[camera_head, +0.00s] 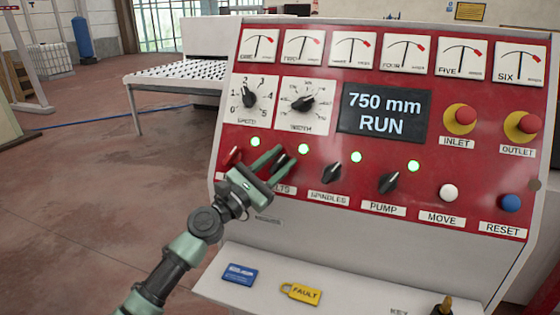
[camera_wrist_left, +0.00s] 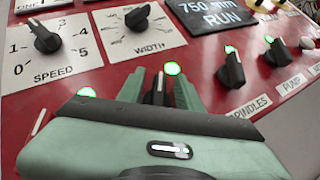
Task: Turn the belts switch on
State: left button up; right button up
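The belts switch (camera_head: 282,159) is a black knob on the red control panel, its label partly hidden by my gripper. A lit green lamp (camera_head: 303,149) is above it. My left gripper (camera_head: 280,157) is at the knob with one finger on each side. In the left wrist view the belts switch (camera_wrist_left: 158,90) stands between the two green fingers (camera_wrist_left: 160,88), with narrow gaps seeming to show beside it. Its white pointer line is near upright in that view. The fingers look open around it; contact is not clear. My right gripper is not in view.
The spindles knob (camera_head: 332,173) and pump knob (camera_head: 389,182) are to the right, with lit green lamps. A red switch (camera_head: 232,157) is close on the left. The display (camera_head: 385,111) reads 750 mm RUN.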

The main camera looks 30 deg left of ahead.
pick_arm(q)
jog(key=b+v, duration=0.3)
jog(key=v, duration=0.4)
jog(key=shift+s, duration=0.35)
jog(key=shift+a+f, duration=0.1)
jog(key=shift+f, duration=0.1)
dwell(0.3)
